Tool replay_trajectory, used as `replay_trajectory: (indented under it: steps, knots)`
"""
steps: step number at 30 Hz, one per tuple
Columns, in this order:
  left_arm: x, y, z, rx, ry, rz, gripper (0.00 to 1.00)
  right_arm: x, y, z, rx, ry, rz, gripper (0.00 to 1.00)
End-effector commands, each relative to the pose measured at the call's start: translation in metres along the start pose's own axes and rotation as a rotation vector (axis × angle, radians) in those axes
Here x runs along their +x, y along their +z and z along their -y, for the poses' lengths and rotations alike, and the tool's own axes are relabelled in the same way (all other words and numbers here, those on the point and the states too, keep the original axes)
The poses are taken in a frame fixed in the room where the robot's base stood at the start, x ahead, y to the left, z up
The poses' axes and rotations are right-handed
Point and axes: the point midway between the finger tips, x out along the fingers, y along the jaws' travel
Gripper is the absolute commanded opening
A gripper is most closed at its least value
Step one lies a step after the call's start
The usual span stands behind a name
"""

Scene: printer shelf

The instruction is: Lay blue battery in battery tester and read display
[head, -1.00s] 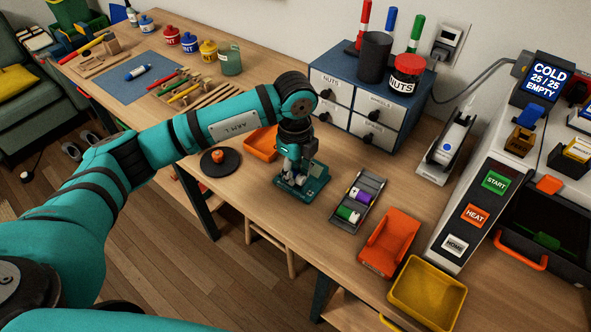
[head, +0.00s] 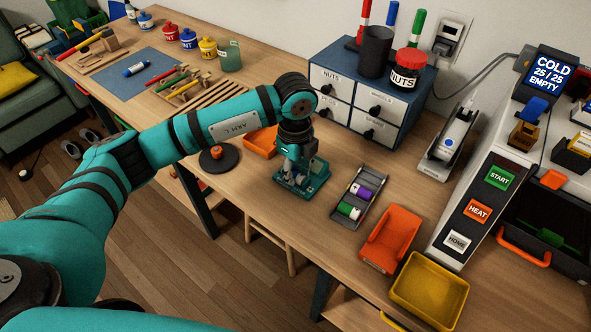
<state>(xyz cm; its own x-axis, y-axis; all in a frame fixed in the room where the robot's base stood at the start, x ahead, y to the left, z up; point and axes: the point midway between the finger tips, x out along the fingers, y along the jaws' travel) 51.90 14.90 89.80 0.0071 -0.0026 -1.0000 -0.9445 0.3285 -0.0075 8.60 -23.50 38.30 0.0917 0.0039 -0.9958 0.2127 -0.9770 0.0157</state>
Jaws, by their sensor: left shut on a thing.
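The teal battery tester (head: 316,184) sits on the wooden bench, left of a grey battery tray. My left gripper (head: 291,176) points down right over the tester and is shut on the blue battery, which its fingers and wrist hide almost wholly. I cannot tell whether the battery touches the tester's cradle. The tester's display is too small and covered to read. The grey tray (head: 377,206) holds a purple battery (head: 362,192) and a green battery (head: 347,210). My right gripper is not in view.
An orange bin (head: 391,236) and a yellow bin (head: 430,288) stand right of the tray. A dark disc with an orange knob (head: 218,156) and an orange tray (head: 261,139) lie left of the tester. A drawer cabinet (head: 367,96) stands behind.

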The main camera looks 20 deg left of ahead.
Motion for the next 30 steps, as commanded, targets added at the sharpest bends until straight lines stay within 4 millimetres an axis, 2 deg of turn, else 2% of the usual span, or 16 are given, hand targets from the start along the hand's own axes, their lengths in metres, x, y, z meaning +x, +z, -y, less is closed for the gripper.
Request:
replay_trajectory:
  steps: [6,7,13,23,30]
  knots:
    - [0.0,0.0,0.0,0.0,0.0,0.0,0.0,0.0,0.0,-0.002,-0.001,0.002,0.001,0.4]
    - [0.0,0.0,0.0,0.0,0.0,0.0,0.25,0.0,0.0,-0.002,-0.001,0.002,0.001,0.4]
    - [0.0,0.0,0.0,0.0,0.0,0.0,0.51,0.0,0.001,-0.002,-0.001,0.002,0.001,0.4]
    - [-0.002,0.0,0.0,0.0,0.0,0.0,0.51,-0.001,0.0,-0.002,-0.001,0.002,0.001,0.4]
    - [-0.018,0.0,0.0,0.0,-0.001,0.0,0.51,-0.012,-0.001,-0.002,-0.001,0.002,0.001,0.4]
